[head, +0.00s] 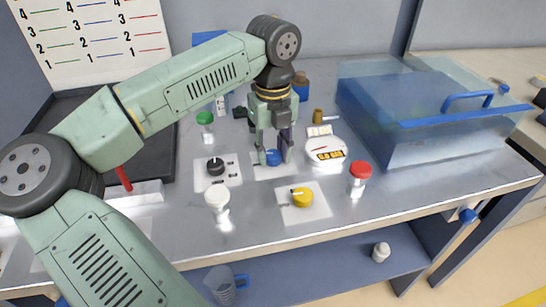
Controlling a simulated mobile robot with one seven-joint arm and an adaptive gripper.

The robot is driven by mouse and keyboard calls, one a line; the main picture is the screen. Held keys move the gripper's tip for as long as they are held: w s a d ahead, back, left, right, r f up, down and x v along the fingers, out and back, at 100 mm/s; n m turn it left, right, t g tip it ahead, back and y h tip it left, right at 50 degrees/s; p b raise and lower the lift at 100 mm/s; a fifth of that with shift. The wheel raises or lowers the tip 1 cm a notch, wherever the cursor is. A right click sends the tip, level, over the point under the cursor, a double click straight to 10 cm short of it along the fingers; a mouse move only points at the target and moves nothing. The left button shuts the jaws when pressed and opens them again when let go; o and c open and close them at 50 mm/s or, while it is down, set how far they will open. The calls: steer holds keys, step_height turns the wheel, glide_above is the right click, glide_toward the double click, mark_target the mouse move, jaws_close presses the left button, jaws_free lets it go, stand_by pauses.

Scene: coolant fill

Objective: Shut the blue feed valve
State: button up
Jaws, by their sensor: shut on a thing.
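The blue feed valve (273,157) is a round blue knob on a pale plate near the middle of the bench. My gripper (275,155) points down over it, with its fingers on either side of the knob, shut on it. The fingers and wrist hide part of the knob and plate, so I cannot tell which way the valve is turned.
A black knob (216,167) sits left of the valve and a yellow knob (302,197) in front. A white scale (322,151) stands close on the right. White-lidded (216,199), red-lidded (360,172) and green-lidded (205,119) containers stand around. A clear blue bin (400,140) fills the right.

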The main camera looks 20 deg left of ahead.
mark_target(273, 154)
steer(key=m+b, duration=0.3)
steer(key=m, duration=0.3)
steer(key=m+b, duration=0.1)
steer(key=m, duration=0.6)
stand_by(0.5)
steer(key=o, duration=1.1)
steer(key=shift+o, duration=0.2)
step_height(273, 154, up, 12)
steer(key=shift+r, duration=0.15)
